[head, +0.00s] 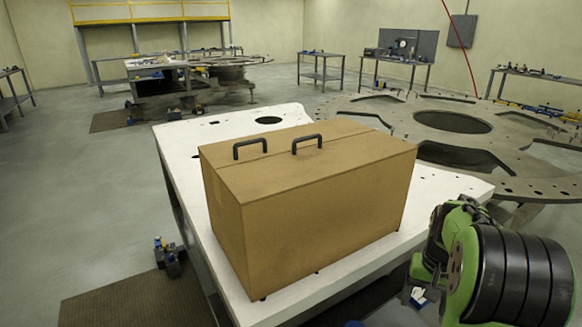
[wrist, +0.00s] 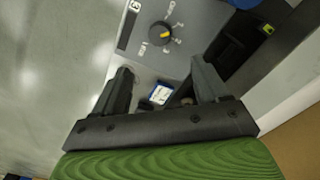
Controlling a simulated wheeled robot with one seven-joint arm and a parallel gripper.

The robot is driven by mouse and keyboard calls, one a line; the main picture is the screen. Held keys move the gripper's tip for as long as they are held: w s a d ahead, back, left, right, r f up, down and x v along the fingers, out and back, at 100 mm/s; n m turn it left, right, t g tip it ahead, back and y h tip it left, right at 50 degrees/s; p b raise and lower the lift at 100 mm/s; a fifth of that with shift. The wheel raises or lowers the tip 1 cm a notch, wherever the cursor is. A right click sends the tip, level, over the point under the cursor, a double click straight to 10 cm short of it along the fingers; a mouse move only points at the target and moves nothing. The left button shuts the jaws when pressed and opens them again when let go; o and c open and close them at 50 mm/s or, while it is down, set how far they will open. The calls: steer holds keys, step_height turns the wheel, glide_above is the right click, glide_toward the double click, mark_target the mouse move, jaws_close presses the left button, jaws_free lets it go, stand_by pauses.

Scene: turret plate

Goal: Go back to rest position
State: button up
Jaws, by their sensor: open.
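My gripper (wrist: 162,82) shows in the wrist view with its two dark fingers spread apart and nothing clamped between them. Beyond the fingers is a grey panel with a black rotary knob (wrist: 160,34) that has a yellow mark. A small blue-and-white label or object (wrist: 160,94) shows between the fingers; I cannot tell what it is. In the head view my green and black arm is at the lower right, beside the white table (head: 385,258), and the fingertips cannot be made out.
A large brown box (head: 320,215) with two black handles (head: 307,143) stands on the white table, left of my arm. A large round metal plate (head: 480,105) lies behind at the right. Grey floor (head: 90,215) is open at the left, with a dark mat (head: 135,303).

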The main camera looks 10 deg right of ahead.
steer(key=a+r+n+t+p, duration=0.1)
steer(key=a+r+n+p, duration=0.1)
steer(key=a+r, duration=0.55)
steer(key=s+a+r+n+t+p, duration=0.2)
steer(key=s+a+r, duration=0.3)
steer(key=s+a, duration=0.2)
steer(key=s+a+r+n+t+p, duration=0.2)
steer(key=s+a+r+p, duration=0.1)
steer(key=s+a, duration=0.5)
steer(key=shift+s+r+n+t, duration=0.25)
steer(key=shift+r+n+t, duration=0.15)
steer(key=shift+r, duration=0.5)
